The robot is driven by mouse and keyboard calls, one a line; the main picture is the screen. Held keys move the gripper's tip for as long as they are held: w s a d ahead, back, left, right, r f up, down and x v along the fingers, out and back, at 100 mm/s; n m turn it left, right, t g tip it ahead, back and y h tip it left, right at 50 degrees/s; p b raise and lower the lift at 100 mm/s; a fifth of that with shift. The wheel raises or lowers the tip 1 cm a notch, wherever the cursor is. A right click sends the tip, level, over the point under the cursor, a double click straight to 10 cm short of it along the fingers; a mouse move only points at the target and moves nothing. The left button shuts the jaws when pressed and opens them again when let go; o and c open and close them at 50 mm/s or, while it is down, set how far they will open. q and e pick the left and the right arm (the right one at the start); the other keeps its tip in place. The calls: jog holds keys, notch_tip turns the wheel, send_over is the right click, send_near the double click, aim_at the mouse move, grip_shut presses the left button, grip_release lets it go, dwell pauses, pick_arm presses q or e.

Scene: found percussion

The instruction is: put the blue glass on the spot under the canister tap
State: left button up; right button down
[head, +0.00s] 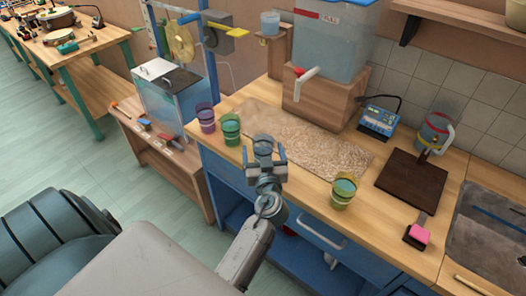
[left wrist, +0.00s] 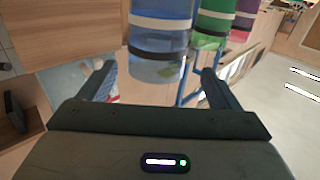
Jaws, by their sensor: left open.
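The blue glass (head: 263,145), with dark and white bands in the left wrist view (left wrist: 160,42), stands near the counter's front edge. My left gripper (head: 264,156) is open in front of it. In the left wrist view its fingers (left wrist: 156,78) are spread to either side of the glass's lower part; contact cannot be told. The canister (head: 333,42) is a translucent blue tank on a wooden block. Its white tap (head: 305,76) with a red end sticks out over a beige mat (head: 300,138). I cannot make out a marked spot under the tap. My right gripper is out of view.
A green glass (head: 230,130) and a purple glass (head: 206,118) stand left of the blue one. Another greenish glass (head: 343,192) stands to the right near the front edge. A dark board (head: 411,181) and a blue device (head: 377,120) lie farther right. The mat is clear.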

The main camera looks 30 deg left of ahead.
aim_at(262, 136)
pick_arm(q)
jog(key=shift+w+a, duration=0.3)
jog(key=p+x, duration=0.4)
jog(key=x, duration=0.1)
jog(key=shift+w+d+r, duration=0.15)
jog(key=shift+d+r, duration=0.05)
jog(key=shift+r, duration=0.05)
jog(key=shift+w+a+f, duration=0.1)
jog(key=shift+a, duration=0.05)
jog(key=shift+c, duration=0.9)
jog(key=c, duration=1.5)
